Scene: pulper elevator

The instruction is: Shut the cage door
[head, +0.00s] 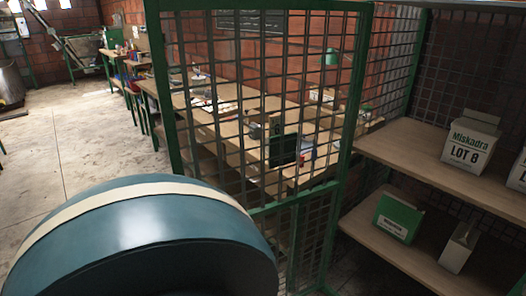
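The cage door (250,207) is a green-framed wire mesh panel with a cross bar partway down. It stands open, swung out to the left of the cage opening. Its left upright (163,85) is closer to me, and its right upright (353,100) is beside the cage's shelves. The lower left of the door is hidden by a large shape close to the camera. The cage (400,75) has mesh walls and is open towards me on the right. Neither of my grippers is in view, and nothing is seen touching the door.
Inside the cage, wooden shelves (405,152) hold a white Miskadra box (470,145), a green-and-white box (397,218) and a pale carton (459,247). Behind the door mesh is a long cluttered workbench (225,95). Bare concrete floor (65,150) lies clear at left.

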